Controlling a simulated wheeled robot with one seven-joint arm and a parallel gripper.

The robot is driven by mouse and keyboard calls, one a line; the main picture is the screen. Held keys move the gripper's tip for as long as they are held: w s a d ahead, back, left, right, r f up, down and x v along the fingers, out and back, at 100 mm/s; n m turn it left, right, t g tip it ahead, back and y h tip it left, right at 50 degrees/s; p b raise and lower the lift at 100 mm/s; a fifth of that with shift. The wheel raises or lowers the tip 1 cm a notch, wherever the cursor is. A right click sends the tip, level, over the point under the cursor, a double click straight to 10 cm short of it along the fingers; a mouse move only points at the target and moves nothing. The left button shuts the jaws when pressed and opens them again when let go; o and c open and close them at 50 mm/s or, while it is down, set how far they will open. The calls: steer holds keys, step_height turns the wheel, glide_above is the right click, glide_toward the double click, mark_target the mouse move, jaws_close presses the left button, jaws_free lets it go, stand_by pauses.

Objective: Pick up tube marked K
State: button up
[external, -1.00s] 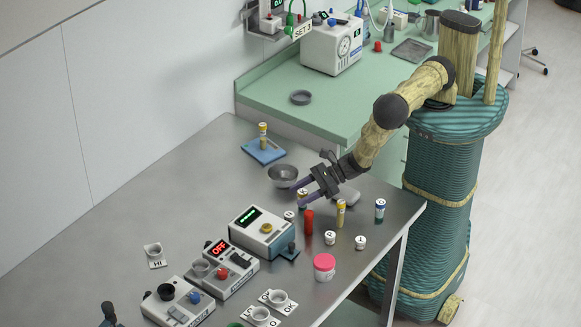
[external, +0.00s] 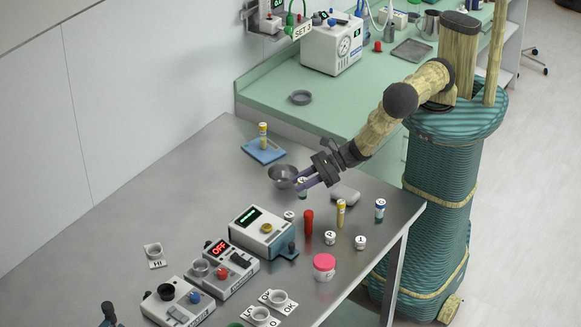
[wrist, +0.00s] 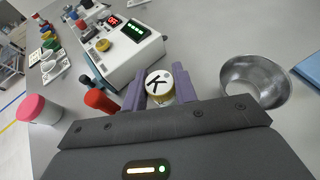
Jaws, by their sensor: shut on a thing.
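The tube marked K (wrist: 159,85) shows its white cap with a black K, upright between the two purple fingers in the wrist view. My gripper (wrist: 160,90) is shut on it, one finger on each side. In the external view my gripper (external: 305,183) is over the steel table, beside the metal bowl. The tube's lower part (external: 302,192) shows just under the fingers there and looks raised off the table. Most of its body is hidden by the fingers in the wrist view.
A metal bowl (external: 283,175) stands close by on the left. A red tube (external: 309,223), a yellow tube (external: 341,212) and a blue-and-white tube (external: 380,209) stand nearer the front. A device with a green display (external: 262,232) and a pink-lidded jar (external: 324,267) are also near.

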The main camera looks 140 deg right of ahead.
mark_target(303, 180)
step_height(303, 180, up, 6)
steer(key=shift+f, duration=0.25)
stand_by(0.6)
